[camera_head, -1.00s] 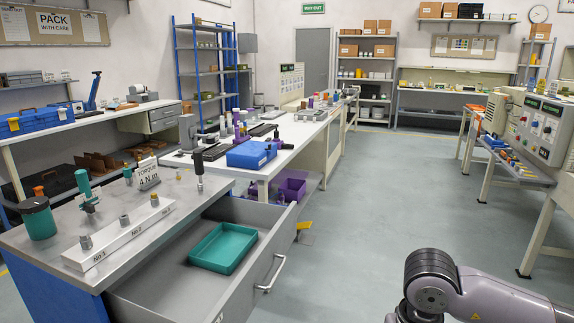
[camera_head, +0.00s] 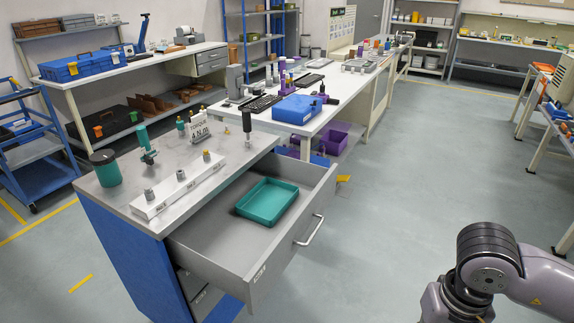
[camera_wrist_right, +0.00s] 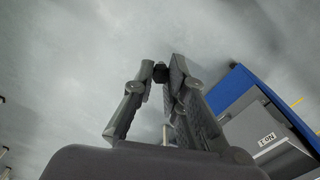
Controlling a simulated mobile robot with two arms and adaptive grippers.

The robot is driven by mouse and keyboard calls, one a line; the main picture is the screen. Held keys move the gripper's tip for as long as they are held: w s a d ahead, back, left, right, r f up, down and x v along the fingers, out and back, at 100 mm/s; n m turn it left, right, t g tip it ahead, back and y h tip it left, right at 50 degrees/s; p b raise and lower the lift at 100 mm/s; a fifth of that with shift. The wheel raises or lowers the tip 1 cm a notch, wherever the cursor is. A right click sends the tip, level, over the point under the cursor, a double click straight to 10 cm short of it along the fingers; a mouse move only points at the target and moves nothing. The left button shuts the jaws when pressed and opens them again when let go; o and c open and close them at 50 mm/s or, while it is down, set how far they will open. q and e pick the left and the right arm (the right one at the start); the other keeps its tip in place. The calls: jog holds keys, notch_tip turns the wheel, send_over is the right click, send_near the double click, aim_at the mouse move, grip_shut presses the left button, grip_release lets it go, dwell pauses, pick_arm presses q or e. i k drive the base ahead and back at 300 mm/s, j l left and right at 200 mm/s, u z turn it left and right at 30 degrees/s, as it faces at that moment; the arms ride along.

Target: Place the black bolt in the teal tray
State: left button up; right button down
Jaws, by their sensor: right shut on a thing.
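The teal tray (camera_head: 267,203) lies empty inside the open grey drawer of the workbench in the head view. In the right wrist view my right gripper (camera_wrist_right: 161,73) is shut on a small dark piece, the black bolt (camera_wrist_right: 160,74), held between its fingertips. Much of the bolt is hidden by the fingers. In the head view only part of my right arm shows at the lower right, apart from the tray. My left gripper is in neither view.
The open drawer (camera_head: 250,270) juts from the workbench, with a handle (camera_head: 310,231) on its front. The floor right of the drawer is clear.

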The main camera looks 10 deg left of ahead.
aim_at(268, 203)
jog(key=i+u, duration=0.15)
jog(key=i, duration=1)
jog(key=u, duration=1.45)
